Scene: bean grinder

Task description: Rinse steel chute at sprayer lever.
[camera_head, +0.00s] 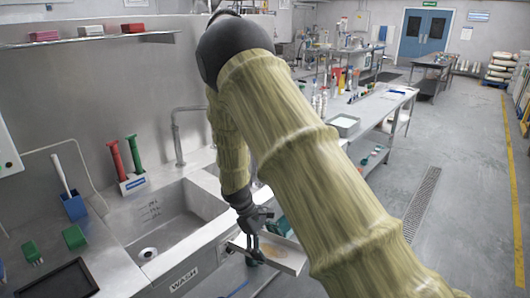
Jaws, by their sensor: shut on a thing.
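My gripper (256,246) is shut on a steel chute (290,262), a shallow open metal piece with a brownish patch inside. It holds the chute tilted, in front of and to the right of the wash sink (165,235). My arm hides part of the view around the chute. A grey gooseneck tap (177,140) stands behind the sink. I cannot clearly make out a sprayer lever.
Red (116,160) and green (135,155) upright handles stand behind the sink. A blue holder (74,207) with a brush, green brushes (74,237) and a black tray (60,284) lie left. A long bench (385,105) stands right, beside open floor.

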